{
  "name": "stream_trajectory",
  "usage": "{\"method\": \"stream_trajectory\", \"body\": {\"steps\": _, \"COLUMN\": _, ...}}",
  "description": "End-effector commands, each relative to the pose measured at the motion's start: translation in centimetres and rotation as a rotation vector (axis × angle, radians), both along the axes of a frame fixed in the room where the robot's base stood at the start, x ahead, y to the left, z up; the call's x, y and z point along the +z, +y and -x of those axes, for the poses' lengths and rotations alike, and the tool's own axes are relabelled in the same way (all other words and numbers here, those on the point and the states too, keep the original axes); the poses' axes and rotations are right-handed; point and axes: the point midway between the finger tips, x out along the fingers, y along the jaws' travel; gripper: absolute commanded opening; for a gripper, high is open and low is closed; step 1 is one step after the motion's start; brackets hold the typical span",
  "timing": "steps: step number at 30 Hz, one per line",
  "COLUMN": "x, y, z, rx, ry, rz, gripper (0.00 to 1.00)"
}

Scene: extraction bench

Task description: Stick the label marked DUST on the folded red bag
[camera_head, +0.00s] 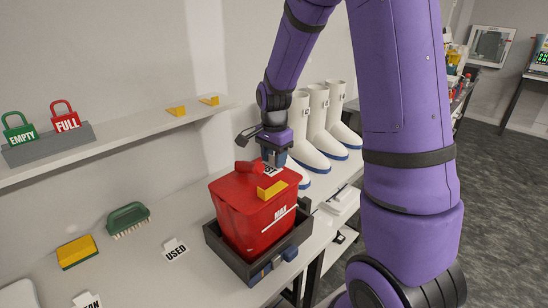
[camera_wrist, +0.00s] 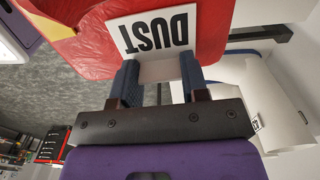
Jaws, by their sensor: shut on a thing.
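My gripper (camera_head: 273,158) is over the top of the red bag (camera_head: 238,202), which stands in a dark tray (camera_head: 231,262) and has a white MAX line on its front. In the wrist view my gripper (camera_wrist: 158,82) is shut on the white DUST label (camera_wrist: 120,34), held by its tab between the two fingers. The label's lettering appears upside down there. I cannot tell whether the label touches the bag. In the head view the label is mostly hidden by my gripper.
A yellow block (camera_head: 270,190) shows at the bag's top. A USED label (camera_head: 175,250), green brush (camera_head: 128,217) and yellow sponge (camera_head: 77,251) lie on the bench to the left. White boots (camera_head: 318,120) stand behind. Green EMPTY (camera_head: 20,130) and red FULL (camera_head: 66,118) tags sit on the shelf.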

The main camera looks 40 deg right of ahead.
Motion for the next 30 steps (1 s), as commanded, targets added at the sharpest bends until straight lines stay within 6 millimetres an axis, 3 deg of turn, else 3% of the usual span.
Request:
{"method": "stream_trajectory", "body": {"steps": 14, "x": -0.19, "y": 0.03, "z": 0.08, "rx": 0.000, "ry": 0.003, "rz": 0.000, "gripper": 0.20}}
{"method": "stream_trajectory", "body": {"steps": 15, "x": -0.20, "y": 0.03, "z": 0.09, "rx": 0.000, "ry": 0.003, "rz": 0.000, "gripper": 0.44}}
{"method": "stream_trajectory", "body": {"steps": 19, "x": -0.19, "y": 0.03, "z": 0.08, "rx": 0.000, "ry": 0.003, "rz": 0.000, "gripper": 0.71}}
{"method": "stream_trajectory", "body": {"steps": 30, "x": 0.70, "y": 0.02, "z": -0.03, "rx": 0.000, "ry": -0.002, "rz": 0.001, "gripper": 0.71}}
